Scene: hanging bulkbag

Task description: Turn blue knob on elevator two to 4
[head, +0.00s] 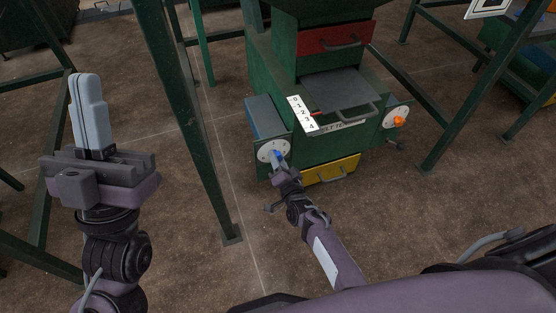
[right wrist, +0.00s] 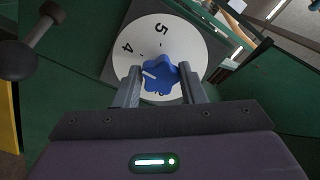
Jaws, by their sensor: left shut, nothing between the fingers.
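The blue knob (head: 278,154) sits on a white dial (head: 265,152) at the left front of the green machine. In the right wrist view the blue knob (right wrist: 161,74) is between the fingers of my right gripper (right wrist: 161,82), one finger close on each side; whether both touch it I cannot tell. The dial (right wrist: 205,50) shows 4 at upper left and 5 at the top; the lower part is partly hidden. A white mark on the knob points left. My right gripper (head: 281,166) reaches the knob from the front. My left gripper (head: 89,115) is raised at the left, shut and empty.
An orange knob (head: 398,121) is on the machine's right dial. Green posts (head: 183,115) stand between my arms and at right. A dark ball-ended lever (right wrist: 18,58) is near my right gripper.

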